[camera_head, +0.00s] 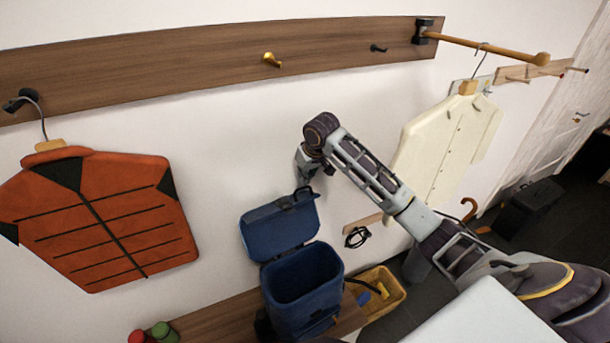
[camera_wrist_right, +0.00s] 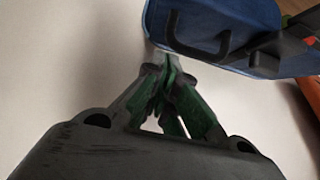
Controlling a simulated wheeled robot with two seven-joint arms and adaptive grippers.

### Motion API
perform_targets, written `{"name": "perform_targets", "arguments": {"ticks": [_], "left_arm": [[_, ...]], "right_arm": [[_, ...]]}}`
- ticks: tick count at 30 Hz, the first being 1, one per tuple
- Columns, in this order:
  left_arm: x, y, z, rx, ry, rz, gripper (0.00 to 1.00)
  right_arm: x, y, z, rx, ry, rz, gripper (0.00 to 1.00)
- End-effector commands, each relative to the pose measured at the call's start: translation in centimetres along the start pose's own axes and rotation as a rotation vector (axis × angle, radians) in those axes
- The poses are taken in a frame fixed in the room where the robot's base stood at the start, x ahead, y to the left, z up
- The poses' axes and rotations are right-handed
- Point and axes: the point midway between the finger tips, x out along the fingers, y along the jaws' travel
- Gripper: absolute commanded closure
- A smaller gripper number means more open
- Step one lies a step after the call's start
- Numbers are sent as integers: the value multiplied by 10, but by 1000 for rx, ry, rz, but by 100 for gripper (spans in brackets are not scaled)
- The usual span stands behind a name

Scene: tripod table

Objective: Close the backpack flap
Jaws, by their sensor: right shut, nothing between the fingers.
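The blue backpack (camera_head: 304,290) stands upright on the wooden bench with its top open. Its flap (camera_head: 279,226) is raised and leans back toward the wall. My right gripper (camera_head: 304,182) is shut and empty, just above and behind the flap's upper edge, between it and the wall. In the right wrist view, my shut fingertips (camera_wrist_right: 168,62) are close to the blue flap (camera_wrist_right: 235,30), with a dark handle loop on it. I cannot tell whether they touch it. My left gripper is not in view.
The bench (camera_head: 215,319) carries a red and a green item (camera_head: 160,331) at left. A yellow crate (camera_head: 384,296) stands right of the backpack. An orange jacket (camera_head: 105,218) and a cream shirt (camera_head: 445,145) hang on the wall.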

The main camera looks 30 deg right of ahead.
Motion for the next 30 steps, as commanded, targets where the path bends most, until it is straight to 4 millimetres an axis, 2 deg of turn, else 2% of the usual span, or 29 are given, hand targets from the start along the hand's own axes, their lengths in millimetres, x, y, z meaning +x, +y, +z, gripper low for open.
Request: {"name": "perform_targets", "arguments": {"ticks": [30], "left_arm": [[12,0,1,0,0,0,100]], "right_arm": [[-6,0,7,0,136,1,100]]}}
